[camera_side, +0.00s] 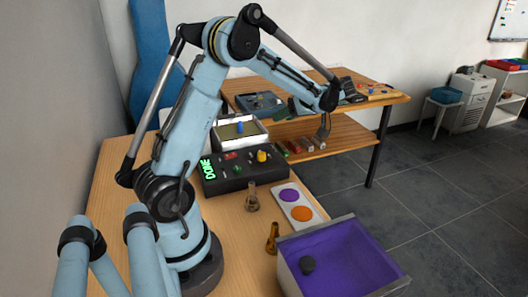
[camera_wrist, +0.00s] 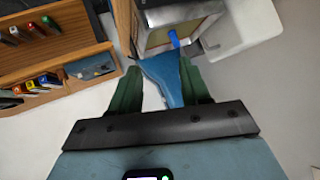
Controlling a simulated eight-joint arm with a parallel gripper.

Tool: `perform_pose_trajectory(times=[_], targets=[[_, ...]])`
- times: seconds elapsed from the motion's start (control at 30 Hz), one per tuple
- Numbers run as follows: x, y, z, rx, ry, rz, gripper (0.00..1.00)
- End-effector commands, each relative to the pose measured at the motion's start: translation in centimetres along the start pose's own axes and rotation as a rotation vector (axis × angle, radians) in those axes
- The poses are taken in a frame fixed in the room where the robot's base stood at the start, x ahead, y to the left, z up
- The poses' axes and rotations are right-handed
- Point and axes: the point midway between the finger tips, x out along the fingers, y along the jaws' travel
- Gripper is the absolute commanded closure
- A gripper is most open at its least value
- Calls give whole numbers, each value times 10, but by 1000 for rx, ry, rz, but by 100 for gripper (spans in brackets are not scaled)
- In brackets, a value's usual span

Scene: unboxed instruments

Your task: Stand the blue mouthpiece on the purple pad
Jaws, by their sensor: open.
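The blue mouthpiece (camera_side: 240,127) stands in an open metal-walled box (camera_side: 218,141) behind the black control unit. It also shows near the top of the wrist view (camera_wrist: 174,39). The purple pad (camera_side: 288,195) is a bare round disc on a white board (camera_side: 295,204), beside an orange disc (camera_side: 302,213). My gripper (camera_side: 284,111) is up and to the right of the box in the side view, at the end of the outstretched arm.
The black unit (camera_side: 245,170) shows a green DONE sign. Two brownish mouthpiece-like pieces (camera_side: 252,197) (camera_side: 272,238) stand near the pads. A purple-lined bin (camera_side: 345,255) with a dark round piece is in front. A wooden shelf (camera_side: 340,135) holds several items behind. A blue case (camera_side: 150,60) leans on the wall.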

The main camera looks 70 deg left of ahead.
Motion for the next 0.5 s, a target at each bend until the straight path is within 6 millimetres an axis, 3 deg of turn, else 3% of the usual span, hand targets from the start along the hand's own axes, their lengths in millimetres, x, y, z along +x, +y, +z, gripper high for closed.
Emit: perform_pose_trajectory(times=[0.2,0.5], targets=[[39,6,-5,-298,135,-186,54],[62,2,-6,-439,210,-259,54]])
